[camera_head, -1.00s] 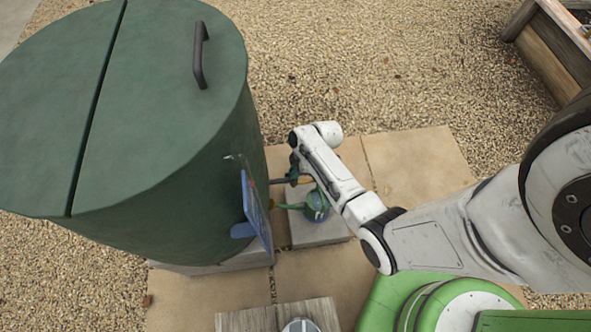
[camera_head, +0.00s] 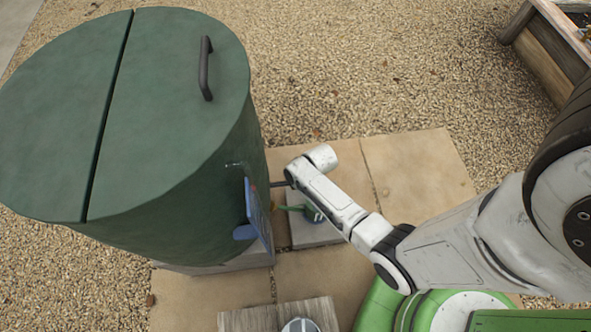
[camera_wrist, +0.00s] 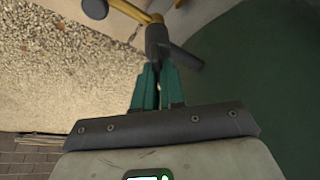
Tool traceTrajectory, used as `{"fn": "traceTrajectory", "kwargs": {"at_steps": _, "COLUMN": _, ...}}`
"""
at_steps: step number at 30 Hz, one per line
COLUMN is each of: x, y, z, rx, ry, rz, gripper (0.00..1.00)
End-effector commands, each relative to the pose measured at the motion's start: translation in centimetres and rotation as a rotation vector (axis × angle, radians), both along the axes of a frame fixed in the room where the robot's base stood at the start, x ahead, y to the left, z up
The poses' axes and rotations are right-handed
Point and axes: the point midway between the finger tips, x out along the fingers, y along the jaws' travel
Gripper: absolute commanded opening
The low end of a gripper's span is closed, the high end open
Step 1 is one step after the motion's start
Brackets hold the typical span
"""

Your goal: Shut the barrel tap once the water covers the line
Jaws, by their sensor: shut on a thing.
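The green barrel (camera_head: 185,205) stands at left in the head view. A short dark pipe (camera_head: 278,184) leaves its side toward the tap, whose body is hidden behind my arm there. In the wrist view the tap (camera_wrist: 130,10) shows brass parts at the top, with a dark handle (camera_wrist: 157,38) pointing down. My gripper (camera_wrist: 157,68) is shut on the end of this handle with its green fingers. A green vessel (camera_head: 312,214) stands on a slab below the tap, mostly hidden by my arm. Its water and line cannot be made out.
A blue panel (camera_head: 258,213) sticks out from the barrel's side. A wooden block (camera_head: 250,318) stands at the front edge. A wooden raised bed (camera_head: 545,55) is at the upper right. Paving and open gravel (camera_head: 370,70) lie behind my arm.

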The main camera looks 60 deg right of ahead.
Motion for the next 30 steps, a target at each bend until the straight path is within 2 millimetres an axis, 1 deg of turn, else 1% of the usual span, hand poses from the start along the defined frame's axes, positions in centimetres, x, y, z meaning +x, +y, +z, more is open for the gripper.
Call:
{"fn": "traceTrajectory", "kwargs": {"at_steps": 18, "x": -0.02, "y": 0.45, "z": -0.44, "rx": 0.0, "ry": 0.005, "rz": -0.561, "gripper": 0.0}}
{"fn": "traceTrajectory", "kwargs": {"at_steps": 24, "x": 0.05, "y": 0.52, "z": -0.43, "rx": 0.002, "ry": 0.004, "rz": -0.697, "gripper": 0.0}}
{"fn": "traceTrajectory", "kwargs": {"at_steps": 30, "x": 0.04, "y": 0.52, "z": -0.39, "rx": 0.003, "ry": 0.004, "rz": -0.786, "gripper": 0.0}}
